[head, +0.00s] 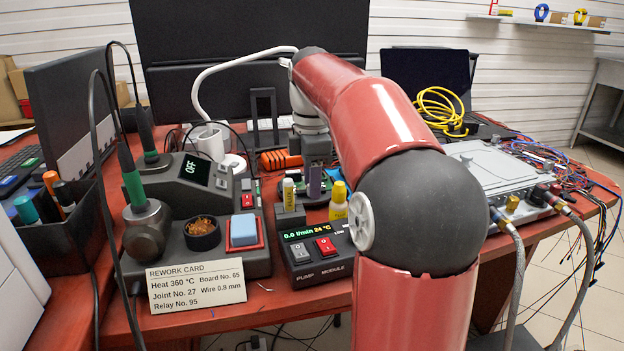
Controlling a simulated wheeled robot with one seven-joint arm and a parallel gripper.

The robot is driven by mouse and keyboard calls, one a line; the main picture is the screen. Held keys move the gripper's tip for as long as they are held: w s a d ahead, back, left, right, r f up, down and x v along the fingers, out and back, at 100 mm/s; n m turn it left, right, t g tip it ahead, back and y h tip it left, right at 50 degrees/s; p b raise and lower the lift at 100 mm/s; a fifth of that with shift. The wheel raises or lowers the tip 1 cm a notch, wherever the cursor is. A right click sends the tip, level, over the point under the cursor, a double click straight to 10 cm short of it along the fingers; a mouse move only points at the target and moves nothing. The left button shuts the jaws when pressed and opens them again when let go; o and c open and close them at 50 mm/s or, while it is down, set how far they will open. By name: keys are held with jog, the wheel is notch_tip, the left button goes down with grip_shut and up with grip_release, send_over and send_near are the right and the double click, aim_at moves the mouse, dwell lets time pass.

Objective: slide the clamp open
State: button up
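My red arm rises through the middle of the head view and reaches over the desk. My gripper (316,182) points down at the back of the desk, behind the pump module. Its fingertips are small and crowded by bottles, so I cannot tell whether it is open or shut. Two grey braided hoses (517,275) hang from the fittings on the front right corner of a silver box (490,168), far to the right of my gripper. I cannot make out a clamp with certainty. The pump module (318,250) reads 0.0 l/min and 24 °C.
A soldering station (190,180), a blue sponge (244,230) and a rework card (196,287) are at the left. A yellow bottle (338,203) stands behind the pump module. Yellow cable (440,108) and loose wires (560,165) crowd the right. My arm hides the desk's middle.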

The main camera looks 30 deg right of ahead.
grip_shut()
jog(key=shift+s+a, duration=0.3)
jog(key=shift+s, duration=0.65)
grip_release()
jog(key=shift+r, duration=0.1)
notch_tip(320, 180, up, 8)
jog(key=shift+f+p, duration=0.2)
jog(key=shift+p, duration=0.65)
